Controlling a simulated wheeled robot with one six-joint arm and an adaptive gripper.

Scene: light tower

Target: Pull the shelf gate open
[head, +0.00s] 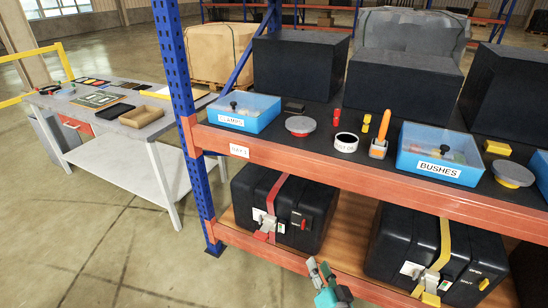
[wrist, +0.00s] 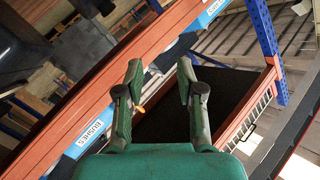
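My gripper (wrist: 160,70) is open and empty, its two green fingers apart in the wrist view. In the head view my gripper (head: 328,284) is at the bottom edge, in front of the lower shelf beam. In the wrist view, an orange-edged panel with pale bars (wrist: 246,118) and a small dark handle lies to the right of my gripper, apart from it. It looks like the shelf gate, but I cannot be sure. No gate is clear in the head view. The orange and blue shelf rack (head: 355,172) stands ahead.
Two black cases, one with a red strap (head: 285,210) and one with a yellow strap (head: 440,252), sit on the lower shelf. Blue bins (head: 243,110) and small tools line the upper shelf. A grey workbench (head: 128,168) stands at left, with open floor before it.

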